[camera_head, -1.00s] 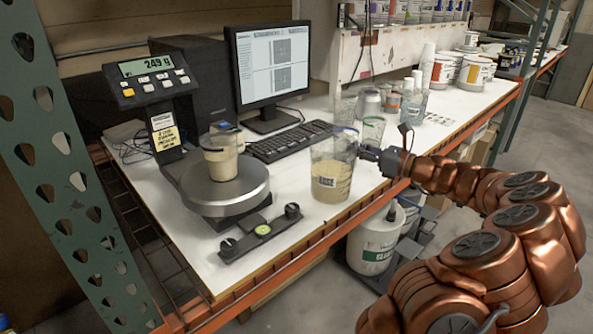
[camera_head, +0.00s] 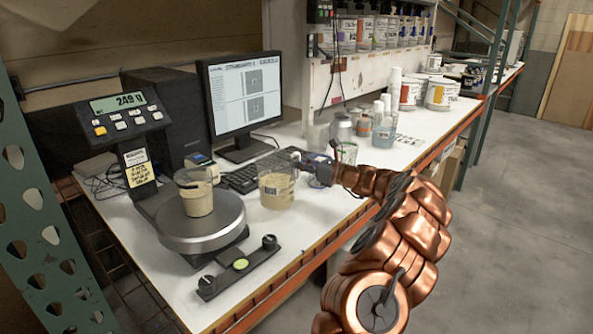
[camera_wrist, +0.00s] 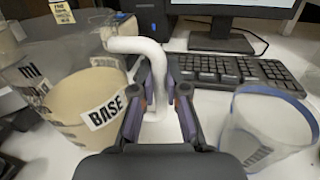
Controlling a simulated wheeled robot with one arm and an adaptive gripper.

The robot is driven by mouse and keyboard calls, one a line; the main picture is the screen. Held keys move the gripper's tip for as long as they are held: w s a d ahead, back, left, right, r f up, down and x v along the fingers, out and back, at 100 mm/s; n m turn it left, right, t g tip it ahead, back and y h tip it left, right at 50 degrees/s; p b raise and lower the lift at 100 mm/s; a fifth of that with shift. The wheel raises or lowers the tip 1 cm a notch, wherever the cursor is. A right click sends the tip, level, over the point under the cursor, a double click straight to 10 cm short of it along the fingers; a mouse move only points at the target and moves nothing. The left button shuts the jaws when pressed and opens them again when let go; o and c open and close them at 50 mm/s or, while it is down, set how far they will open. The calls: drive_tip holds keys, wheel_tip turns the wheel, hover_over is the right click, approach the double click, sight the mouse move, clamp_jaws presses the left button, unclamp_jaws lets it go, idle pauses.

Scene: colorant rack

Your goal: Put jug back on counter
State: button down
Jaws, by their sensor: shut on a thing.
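The jug (camera_head: 277,188) is clear with cream-coloured liquid inside and stands nearly upright right of the scale, above or on the white counter (camera_head: 300,232). I cannot tell whether its base touches the counter. In the wrist view the jug (camera_wrist: 88,108) is at the left with its BASE label facing me. Its white handle (camera_wrist: 137,46) runs down between my fingers. My gripper (camera_head: 308,167) is shut on that handle; its fingers show in the wrist view (camera_wrist: 160,95).
A scale (camera_head: 203,236) reading about 249 holds a cup (camera_head: 198,198) of cream liquid, left of the jug. A keyboard (camera_head: 242,178) and monitor (camera_head: 243,95) stand behind. An empty blue-rimmed container (camera_wrist: 265,125) is close at the gripper's right. Bottles and tubs (camera_head: 383,128) stand farther right.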

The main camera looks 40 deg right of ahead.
drive_tip(key=shift+w+f+p, duration=0.3)
drive_tip(key=shift+w+f, duration=0.1)
drive_tip(key=shift+f, duration=0.5)
drive_tip(key=shift+w+f+p, duration=0.3)
drive_tip(key=shift+w+f, duration=0.1)
drive_tip(key=shift+f, duration=0.6)
drive_tip(key=c, duration=1.2)
unclamp_jaws()
drive_tip(key=shift+f, duration=0.1)
drive_tip(key=shift+r, duration=0.2)
drive_tip(key=b+v, duration=0.2)
drive_tip(key=v, duration=1)
drive_tip(key=shift+d, duration=0.1)
